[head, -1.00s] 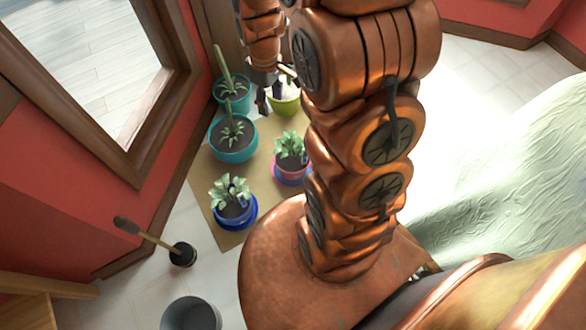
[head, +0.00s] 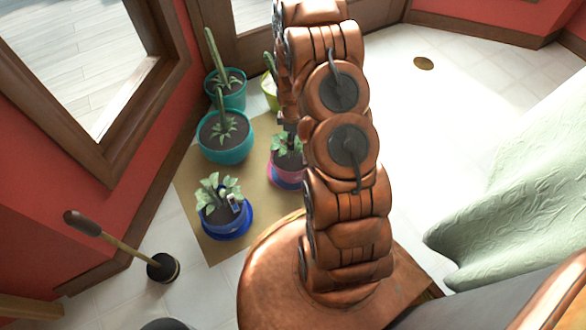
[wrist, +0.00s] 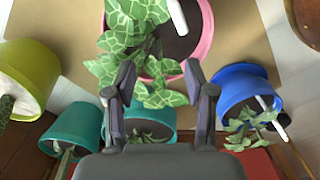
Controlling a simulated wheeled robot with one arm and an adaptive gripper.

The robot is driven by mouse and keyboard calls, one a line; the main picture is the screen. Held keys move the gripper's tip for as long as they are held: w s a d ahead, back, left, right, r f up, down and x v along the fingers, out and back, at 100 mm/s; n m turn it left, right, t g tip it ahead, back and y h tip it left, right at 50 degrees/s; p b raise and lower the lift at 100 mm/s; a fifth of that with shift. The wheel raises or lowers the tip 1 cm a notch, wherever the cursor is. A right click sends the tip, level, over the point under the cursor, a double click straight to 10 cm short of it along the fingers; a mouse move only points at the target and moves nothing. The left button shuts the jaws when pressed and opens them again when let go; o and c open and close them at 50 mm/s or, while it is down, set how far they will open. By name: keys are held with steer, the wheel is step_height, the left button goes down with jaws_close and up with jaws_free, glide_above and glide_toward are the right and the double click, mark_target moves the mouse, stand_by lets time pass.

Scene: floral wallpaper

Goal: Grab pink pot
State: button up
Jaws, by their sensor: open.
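The pink pot (head: 286,174) holds a leafy green plant and stands on the tan mat, partly hidden behind my arm in the head view. In the wrist view the pink pot (wrist: 206,30) is at the top centre, its rim curving around dark soil, a white tag and patterned leaves. My gripper (wrist: 166,82) is open in the wrist view, its two fingers apart on either side of some hanging leaves, close to the pot's near rim. Nothing is clearly held between the fingers.
A plunger (head: 162,267) stands at the left. A pale green cloth (head: 510,190) hangs at the right.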

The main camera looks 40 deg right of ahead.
mark_target(293, 152)
steer(key=f, duration=0.2)
steer(key=f+b, duration=0.1)
steer(key=f, duration=0.1)
steer(key=shift+d, duration=0.25)
steer(key=shift+a+f+b, duration=0.15)
steer(key=shift+f+b, duration=1.3)
steer(key=shift+f, duration=1.45)
jaws_close()
steer(key=shift+r, duration=0.1)
